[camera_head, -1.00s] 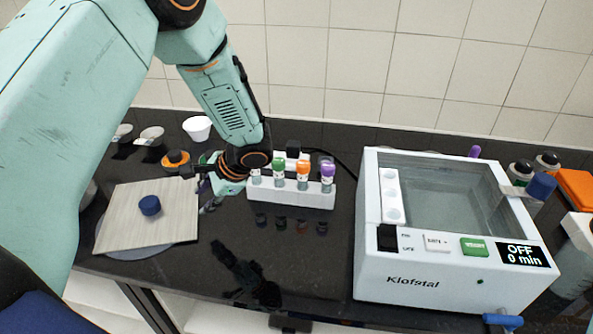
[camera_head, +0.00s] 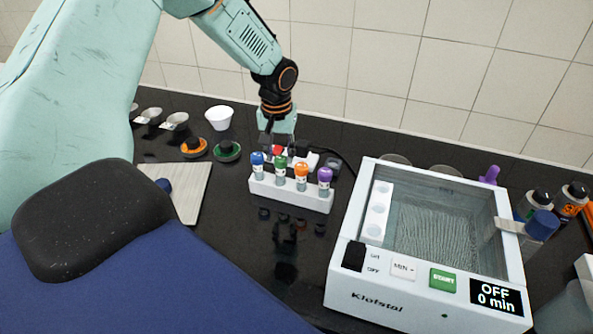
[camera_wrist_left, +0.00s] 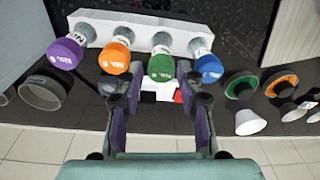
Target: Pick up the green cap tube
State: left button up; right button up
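The green cap tube (camera_head: 281,167) stands upright in a white rack (camera_head: 300,196), between a blue cap tube (camera_head: 257,165) on its left and an orange cap tube (camera_head: 301,177). My left gripper (camera_head: 277,145) points down just behind the rack, close to the green cap tube. In the left wrist view the left gripper (camera_wrist_left: 160,98) is open and empty, with its fingers apart on either side of the line to the green cap (camera_wrist_left: 161,67). The cap appears just beyond the fingertips. Contact does not show. My right gripper is not in view.
A purple cap tube (camera_head: 325,181) ends the row. A water bath (camera_head: 420,290) reading OFF stands to the right. A white cup (camera_head: 219,117) and orange (camera_head: 193,147) and green (camera_head: 227,150) round items lie to the left. The dark counter before the rack is clear.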

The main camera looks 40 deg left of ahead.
aim_at(280, 171)
pick_arm(q)
jog(key=shift+w+a, duration=0.15)
jog(key=shift+w, duration=0.1)
jog(key=shift+a+f, duration=0.4)
jog(key=shift+a, duration=0.05)
jog(key=shift+s+f, duration=0.15)
jog(key=shift+f, duration=0.1)
jog(key=shift+s+d+f, duration=0.15)
jog(key=shift+d+f, duration=0.05)
jog(key=shift+f, duration=0.45)
jog(key=f, duration=0.3)
jog(key=w+a+f, duration=0.1)
jog(key=f, duration=0.1)
jog(key=shift+w+f, duration=0.1)
jog(key=shift+f, duration=0.15)
jog(key=shift+s+d+r, duration=0.2)
jog(key=shift+d, duration=0.25)
jog(key=shift+c, duration=0.7)
jog(key=shift+w+a+f, duration=0.15)
jog(key=shift+a, duration=0.05)
jog(key=c, duration=0.4)
grip_shut()
